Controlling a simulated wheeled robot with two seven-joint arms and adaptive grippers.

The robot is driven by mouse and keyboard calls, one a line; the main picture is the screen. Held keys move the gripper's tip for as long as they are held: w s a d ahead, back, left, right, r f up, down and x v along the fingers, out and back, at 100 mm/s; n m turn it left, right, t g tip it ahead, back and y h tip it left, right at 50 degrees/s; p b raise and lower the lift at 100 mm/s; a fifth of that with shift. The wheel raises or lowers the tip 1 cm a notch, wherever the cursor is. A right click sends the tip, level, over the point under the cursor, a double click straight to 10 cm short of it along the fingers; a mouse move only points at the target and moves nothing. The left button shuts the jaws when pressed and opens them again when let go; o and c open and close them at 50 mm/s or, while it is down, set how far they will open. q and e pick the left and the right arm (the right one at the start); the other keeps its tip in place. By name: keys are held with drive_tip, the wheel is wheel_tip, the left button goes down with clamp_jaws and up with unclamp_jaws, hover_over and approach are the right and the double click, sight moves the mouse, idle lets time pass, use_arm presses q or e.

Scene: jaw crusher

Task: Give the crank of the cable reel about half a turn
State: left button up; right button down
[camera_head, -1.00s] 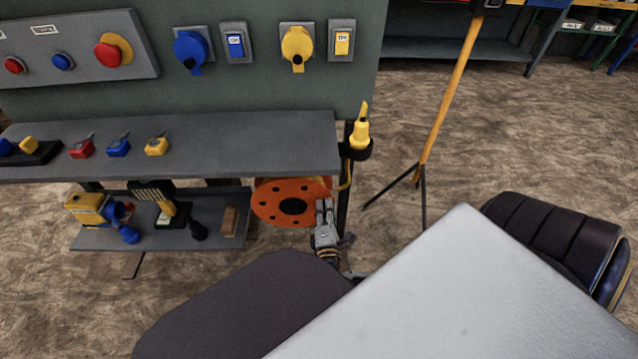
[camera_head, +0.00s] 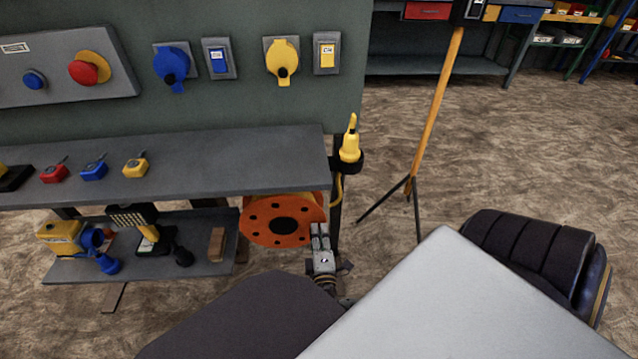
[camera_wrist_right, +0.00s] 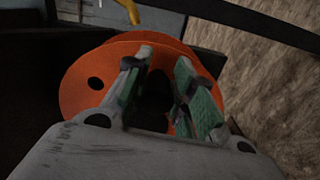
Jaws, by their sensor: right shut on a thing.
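The cable reel (camera_head: 268,232) is an orange disc with a dark hub and several holes, below the bench's right end. My right gripper (camera_head: 319,232) is at the reel's lower right edge, fingers pointing up. In the right wrist view the reel (camera_wrist_right: 80,85) lies behind the green-padded fingers (camera_wrist_right: 163,66) of this gripper. They are closed around a dark part (camera_wrist_right: 154,92) in front of the reel, which looks like the crank's handle. The rest of the crank is hidden or too dark to tell. My left gripper is not in view.
The bench top (camera_head: 230,165) juts out above the reel. A yellow cone-shaped tool (camera_head: 350,145) in a holder stands at its right corner. A lower shelf (camera_head: 205,262) with tools is left of the reel. A yellow pole on a tripod (camera_head: 437,100) stands right, with open floor around.

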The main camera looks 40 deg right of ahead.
sight(319, 214)
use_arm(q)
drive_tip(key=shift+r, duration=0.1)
use_arm(e)
drive_tip(key=c, duration=1.5)
unclamp_jaws()
drive_tip(key=shift+c, duration=0.2)
drive_tip(key=o, duration=0.3)
drive_tip(key=shift+o, duration=0.2)
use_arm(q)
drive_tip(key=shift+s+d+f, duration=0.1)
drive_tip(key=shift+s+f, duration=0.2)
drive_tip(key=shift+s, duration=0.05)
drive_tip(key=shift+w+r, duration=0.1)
use_arm(e)
drive_tip(key=shift+r, duration=0.15)
drive_tip(key=shift+r, duration=4.9)
drive_tip(key=shift+s, duration=0.1)
